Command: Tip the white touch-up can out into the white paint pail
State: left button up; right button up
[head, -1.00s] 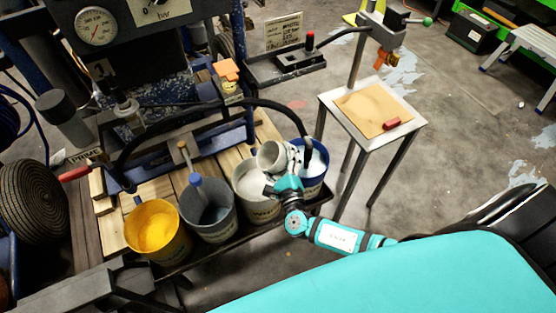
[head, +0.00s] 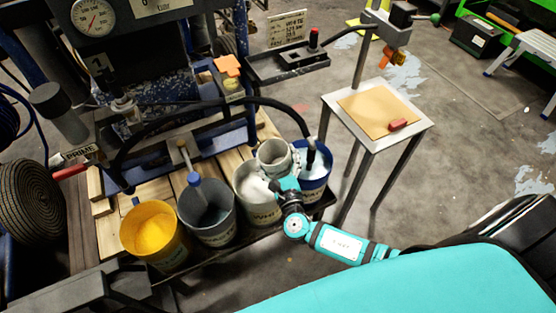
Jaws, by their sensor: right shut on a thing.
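The white touch-up can (head: 278,157) is a small pale can with a round open mouth. It is over the right part of the white paint pail (head: 258,207), close to the pail's rim. My right gripper (head: 287,183) is shut on the can from the front. The gripper hides the can's lower part, so its exact tilt is hard to tell. White paint shows in the pail left of the can. My left gripper is not in view.
A blue pail (head: 317,185) with a dark hose in it stands right of the white pail. A grey pail (head: 210,225) with a brush and a yellow-paint pail (head: 158,249) stand left.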

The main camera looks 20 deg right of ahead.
aim_at(273, 143)
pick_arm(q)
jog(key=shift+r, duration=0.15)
pick_arm(e)
jog(key=shift+r, duration=0.2)
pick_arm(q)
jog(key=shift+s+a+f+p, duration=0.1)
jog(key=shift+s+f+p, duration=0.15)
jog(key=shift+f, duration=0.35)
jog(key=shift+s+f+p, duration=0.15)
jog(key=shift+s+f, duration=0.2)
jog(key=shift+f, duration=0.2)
pick_arm(e)
jog(key=shift+r+m, duration=1.3)
jog(key=shift+m, duration=0.2)
jog(key=shift+r, duration=0.1)
